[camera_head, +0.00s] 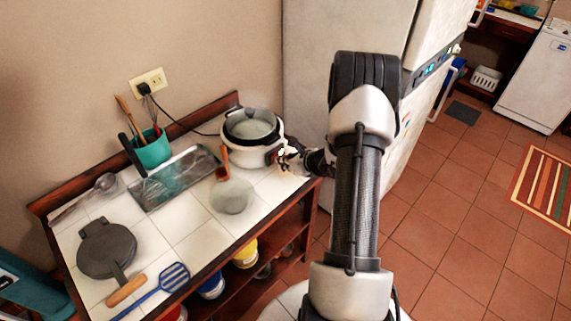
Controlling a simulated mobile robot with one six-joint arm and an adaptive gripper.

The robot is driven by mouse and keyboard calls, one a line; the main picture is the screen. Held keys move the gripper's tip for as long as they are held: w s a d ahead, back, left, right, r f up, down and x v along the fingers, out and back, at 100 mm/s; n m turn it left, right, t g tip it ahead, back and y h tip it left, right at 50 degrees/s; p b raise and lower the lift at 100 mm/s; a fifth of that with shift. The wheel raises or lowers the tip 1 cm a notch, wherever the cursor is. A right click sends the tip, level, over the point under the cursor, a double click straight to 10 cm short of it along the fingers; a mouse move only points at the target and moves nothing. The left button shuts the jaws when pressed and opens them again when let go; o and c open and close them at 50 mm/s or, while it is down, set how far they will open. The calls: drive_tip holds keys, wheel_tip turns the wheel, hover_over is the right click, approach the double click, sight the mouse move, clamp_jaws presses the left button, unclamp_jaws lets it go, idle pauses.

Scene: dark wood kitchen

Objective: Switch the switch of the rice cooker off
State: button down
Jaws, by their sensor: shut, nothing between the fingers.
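The rice cooker (248,154) is white with a dark rim and a glass lid, and it stands at the back right end of the tiled counter. Its cord runs left to a wall outlet. My gripper (285,157) is at the cooker's right front side, very close to its body. Whether it touches the cooker I cannot tell. The fingers look shut and empty, though they are small here. The cooker's switch cannot be made out; it may be hidden by the gripper.
A metal tray (175,178), a teal utensil cup (152,150), a dark round pan (106,250) and a blue spatula (172,278) lie on the counter (190,225). A large fridge (300,60) stands right behind the cooker. Red tiled floor (450,230) is open at right.

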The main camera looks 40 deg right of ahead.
drive_tip(key=shift+w+r+b, duration=0.25)
drive_tip(key=shift+w+b, duration=0.05)
drive_tip(key=shift+w, duration=0.2)
drive_tip(key=shift+r, duration=0.1)
drive_tip(key=shift+r+p, duration=0.45)
drive_tip(key=shift+r, duration=0.25)
drive_tip(key=shift+s, duration=0.1)
